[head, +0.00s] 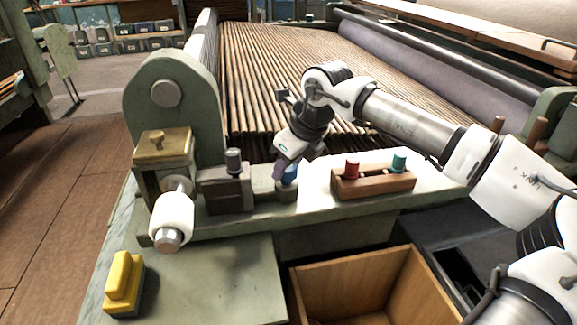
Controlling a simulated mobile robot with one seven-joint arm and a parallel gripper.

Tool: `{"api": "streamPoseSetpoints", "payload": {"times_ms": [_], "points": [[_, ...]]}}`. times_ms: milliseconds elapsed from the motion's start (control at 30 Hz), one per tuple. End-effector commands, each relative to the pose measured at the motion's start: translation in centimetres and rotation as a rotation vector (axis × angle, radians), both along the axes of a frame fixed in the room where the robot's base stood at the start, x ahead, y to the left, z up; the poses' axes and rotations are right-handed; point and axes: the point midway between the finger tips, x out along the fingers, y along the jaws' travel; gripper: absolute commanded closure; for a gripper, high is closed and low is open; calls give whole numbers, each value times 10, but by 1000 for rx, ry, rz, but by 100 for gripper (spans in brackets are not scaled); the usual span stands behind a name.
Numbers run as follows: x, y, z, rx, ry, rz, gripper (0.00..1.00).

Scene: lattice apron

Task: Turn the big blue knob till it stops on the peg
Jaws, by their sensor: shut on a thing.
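The big blue knob (290,174) stands on a short green-grey base (287,190) on the machine's front ledge, near the middle of the head view. My gripper (284,172) reaches down from above and is shut on the blue knob. The gripper and wrist cover part of the knob. I cannot make out a stop peg beside it, nor how far the knob is turned.
A wooden block with a red peg (352,168) and a teal peg (399,162) stands right of the knob. A grey block with a dark knob (233,161) stands left. A wooden crate (372,285) is below. A yellow brush (123,283) lies front left.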

Motion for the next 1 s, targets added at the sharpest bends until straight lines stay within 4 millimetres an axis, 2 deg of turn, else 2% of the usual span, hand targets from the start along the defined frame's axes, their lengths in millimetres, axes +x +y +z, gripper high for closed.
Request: {"api": "streamPoseSetpoints", "payload": {"times_ms": [367, 400, 567, 867, 1000], "points": [[0, -1, -1, -1, 3, -7, 80], [0, -1, -1, -1, 3, -7, 56], [0, 0, -1, -1, 2, -6, 35], [0, 0, 1, 0, 1, -5, 35], [-3, -4, 14, -1, -1, -6, 35]]}}
